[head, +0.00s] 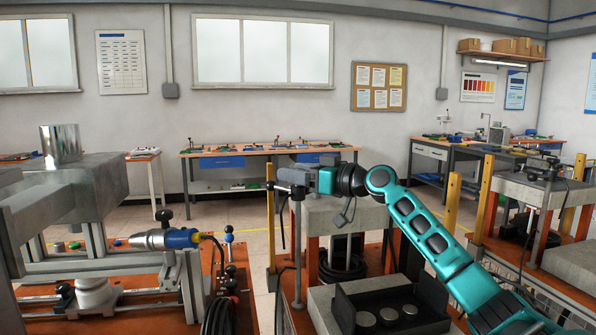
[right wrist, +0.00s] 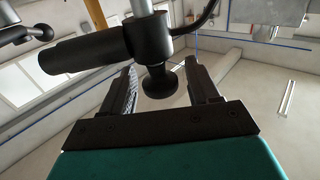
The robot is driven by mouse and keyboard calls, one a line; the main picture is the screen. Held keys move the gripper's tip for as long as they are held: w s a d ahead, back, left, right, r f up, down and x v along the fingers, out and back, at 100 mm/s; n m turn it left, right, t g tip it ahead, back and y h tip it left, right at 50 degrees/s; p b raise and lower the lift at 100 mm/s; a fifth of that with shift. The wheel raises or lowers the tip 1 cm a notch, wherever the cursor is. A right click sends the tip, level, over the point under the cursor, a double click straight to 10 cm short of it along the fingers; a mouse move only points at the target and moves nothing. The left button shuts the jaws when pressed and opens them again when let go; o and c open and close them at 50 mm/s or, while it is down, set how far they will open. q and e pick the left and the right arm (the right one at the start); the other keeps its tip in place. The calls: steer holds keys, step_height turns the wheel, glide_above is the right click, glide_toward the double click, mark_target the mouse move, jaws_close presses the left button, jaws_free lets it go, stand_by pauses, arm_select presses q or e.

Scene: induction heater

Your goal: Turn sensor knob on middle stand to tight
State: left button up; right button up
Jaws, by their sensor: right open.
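The middle stand's silver upright pole (head: 297,240) rises in front of a grey concrete-topped press. A dark cylindrical sensor is clamped at its top (head: 290,175). The sensor also shows as a black barrel in the right wrist view (right wrist: 85,58). Its black knob (right wrist: 160,82), with a flared round end, points into my right gripper (right wrist: 163,78). The gripper's two fingers stand on either side of the knob with gaps visible on both sides. In the head view, my right gripper (head: 322,180) is at the sensor, which partly hides its fingertips. My left gripper is not in view.
A black tray (head: 345,310) holding several round metal pieces stands below my right arm. A left station has a blue-and-silver sensor (head: 165,239) and a metal cylinder (head: 61,145). Yellow posts (head: 270,215) stand near the middle stand. A cable runs close by the sensor.

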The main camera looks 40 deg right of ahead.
steer(key=c, duration=1)
